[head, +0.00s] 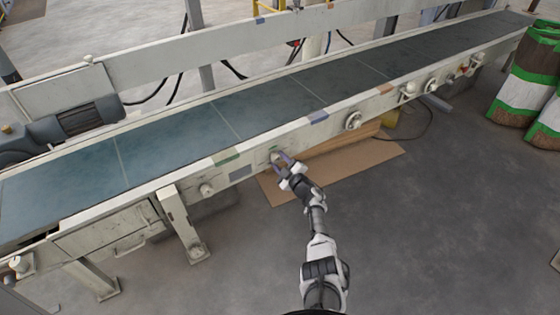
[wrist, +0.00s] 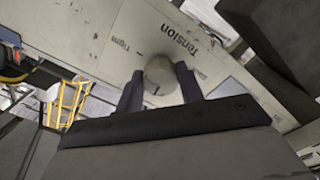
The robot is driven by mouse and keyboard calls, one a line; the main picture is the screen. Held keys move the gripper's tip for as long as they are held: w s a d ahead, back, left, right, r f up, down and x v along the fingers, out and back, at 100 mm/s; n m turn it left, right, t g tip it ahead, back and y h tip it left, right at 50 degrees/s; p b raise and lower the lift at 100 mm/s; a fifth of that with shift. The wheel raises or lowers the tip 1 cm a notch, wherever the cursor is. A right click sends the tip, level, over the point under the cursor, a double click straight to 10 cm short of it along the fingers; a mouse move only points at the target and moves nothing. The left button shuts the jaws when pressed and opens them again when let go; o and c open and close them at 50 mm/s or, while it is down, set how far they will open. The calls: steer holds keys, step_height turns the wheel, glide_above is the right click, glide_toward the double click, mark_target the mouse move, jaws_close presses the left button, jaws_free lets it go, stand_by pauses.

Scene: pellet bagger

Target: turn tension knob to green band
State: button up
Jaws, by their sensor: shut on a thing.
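The tension knob (wrist: 159,74) is a round grey knob on the pale conveyor side panel, with a small dark mark at its lower edge. The word "Tension" is printed beside it in the wrist view, with smaller lettering on its other side. My gripper (wrist: 158,88) has its two dark fingers on either side of the knob and is shut on it. In the head view my gripper (head: 283,161) reaches the conveyor's near side rail at the knob (head: 275,156), which it partly covers. I cannot make out a green band around the knob in the wrist view.
The conveyor belt (head: 180,135) runs from lower left to upper right. Other knobs, such as a dial (head: 353,121), line the same rail. Cardboard (head: 345,166) lies on the floor below. Green-and-white striped bags (head: 530,85) stand at right. The near floor is clear.

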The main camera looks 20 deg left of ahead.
steer(key=shift+w+r+m, duration=0.1)
steer(key=shift+m, duration=0.8)
steer(key=o, duration=1)
steer(key=p+v, duration=0.6)
steer(key=v, duration=0.7)
steer(key=shift+s+d+p, duration=0.2)
steer(key=shift+s+p, duration=0.1)
steer(key=shift+p, duration=0.1)
